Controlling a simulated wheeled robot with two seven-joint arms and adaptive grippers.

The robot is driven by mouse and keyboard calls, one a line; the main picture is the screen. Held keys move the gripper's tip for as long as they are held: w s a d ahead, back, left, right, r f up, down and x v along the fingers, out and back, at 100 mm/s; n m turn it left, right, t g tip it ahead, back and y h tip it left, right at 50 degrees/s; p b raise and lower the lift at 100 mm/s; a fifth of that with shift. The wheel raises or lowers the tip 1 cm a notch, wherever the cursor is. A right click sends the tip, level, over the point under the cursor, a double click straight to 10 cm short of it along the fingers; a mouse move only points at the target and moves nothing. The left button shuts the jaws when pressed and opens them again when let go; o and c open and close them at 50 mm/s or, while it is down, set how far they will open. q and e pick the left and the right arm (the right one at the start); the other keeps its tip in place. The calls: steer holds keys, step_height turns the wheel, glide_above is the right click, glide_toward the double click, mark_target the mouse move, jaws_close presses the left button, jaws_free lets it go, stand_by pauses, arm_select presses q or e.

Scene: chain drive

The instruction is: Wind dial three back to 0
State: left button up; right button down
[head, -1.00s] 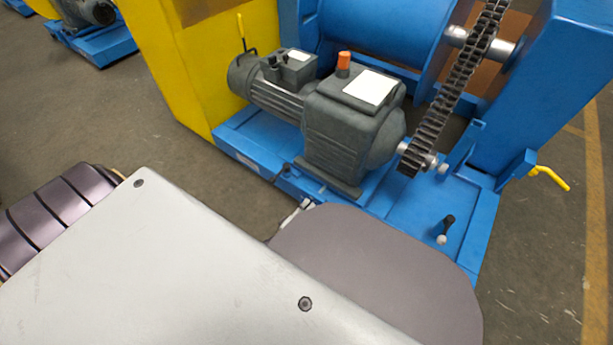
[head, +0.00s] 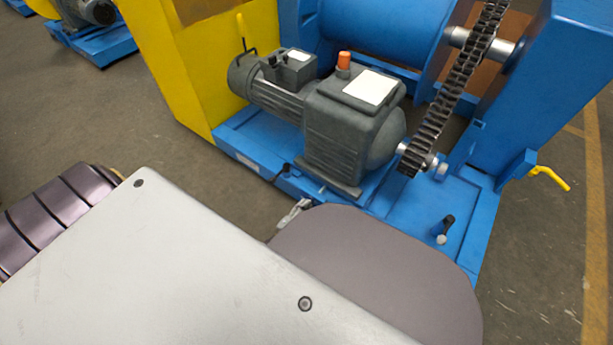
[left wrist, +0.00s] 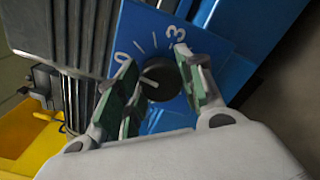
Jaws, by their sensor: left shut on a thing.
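The dial (left wrist: 162,80) is a round black knob with a white line, on a blue panel (left wrist: 150,28) in the left wrist view. The panel shows white tick marks, a 0 at the left and a 3 at the right. The white line faces left, to the 0 side; its exact reading I cannot tell. My left gripper (left wrist: 160,85) is shut on the dial, its green-padded fingers on either side. In the head view only a small part of my left gripper (head: 291,214) shows, low beside the blue base, and the dial is hidden. My right gripper is not in view.
A dark gearmotor (head: 345,135) with an orange cap sits on the blue base (head: 450,215). A chain (head: 455,90) runs up from it. Open floor lies to the left.

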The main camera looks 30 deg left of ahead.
arm_select(q)
steer(key=shift+n, duration=0.7)
steer(key=o, duration=1)
steer(key=shift+s, duration=0.1)
steer(key=s+a, duration=0.1)
steer(key=s, duration=1)
steer(key=shift+s, duration=0.4)
